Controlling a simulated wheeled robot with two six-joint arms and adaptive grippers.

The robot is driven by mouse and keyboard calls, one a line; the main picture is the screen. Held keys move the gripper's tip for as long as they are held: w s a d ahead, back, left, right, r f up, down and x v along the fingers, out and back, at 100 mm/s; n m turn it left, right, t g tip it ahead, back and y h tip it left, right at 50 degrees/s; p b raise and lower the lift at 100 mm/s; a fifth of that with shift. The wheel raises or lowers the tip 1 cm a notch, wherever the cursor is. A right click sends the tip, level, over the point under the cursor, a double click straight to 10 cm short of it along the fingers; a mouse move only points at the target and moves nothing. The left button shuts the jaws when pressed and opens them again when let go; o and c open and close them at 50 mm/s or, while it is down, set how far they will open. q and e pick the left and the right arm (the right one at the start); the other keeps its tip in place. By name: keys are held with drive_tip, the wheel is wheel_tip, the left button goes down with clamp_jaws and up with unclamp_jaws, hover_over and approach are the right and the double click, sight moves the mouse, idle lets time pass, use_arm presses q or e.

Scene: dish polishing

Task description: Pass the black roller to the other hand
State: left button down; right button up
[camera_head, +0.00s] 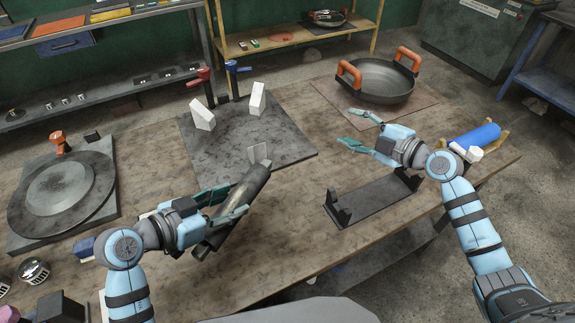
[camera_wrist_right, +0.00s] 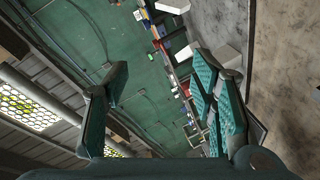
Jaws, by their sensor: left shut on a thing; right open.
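The black roller (camera_head: 252,186) is a dark cylinder with a lighter, worn middle and a flat grey piece at its upper end. It is tilted across the front left of the table. My left gripper (camera_head: 229,206) is shut around its middle, and the fingers hide part of it. My right gripper (camera_head: 348,128) is open and empty, to the right of the roller and apart from it. In the right wrist view the spread fingers of my right gripper (camera_wrist_right: 165,95) have nothing between them.
An empty black cradle (camera_head: 375,204) stands at the front right. A blue roller (camera_head: 474,138) rests on a wooden holder by the right edge. A pan with orange handles (camera_head: 378,82) is at the back. A dark plate (camera_head: 285,142) carries white blocks. A round turntable (camera_head: 62,190) is at left.

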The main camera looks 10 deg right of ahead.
drive_tip(key=s+a+n+g+y, duration=0.4)
drive_tip(key=a+n+g, duration=0.3)
drive_tip(key=a, duration=0.6)
use_arm(q)
drive_tip(key=shift+a, duration=0.15)
use_arm(e)
drive_tip(key=n+g, duration=0.4)
drive_tip(key=g, duration=0.1)
approach(251, 186)
drive_tip(key=shift+n+h, duration=0.3)
drive_tip(key=shift+h, duration=0.2)
drive_tip(key=x, duration=1.2)
drive_tip(key=shift+a+r, duration=0.25)
drive_tip(key=shift+a, duration=0.05)
use_arm(q)
drive_tip(key=shift+r, duration=0.1)
use_arm(e)
drive_tip(key=shift+d, duration=0.1)
use_arm(q)
drive_tip(key=shift+s, duration=0.1)
use_arm(e)
drive_tip(key=shift+w+r, duration=0.1)
clamp_jaws()
use_arm(q)
drive_tip(key=c, duration=0.8)
unclamp_jaws()
drive_tip(key=shift+d, duration=0.2)
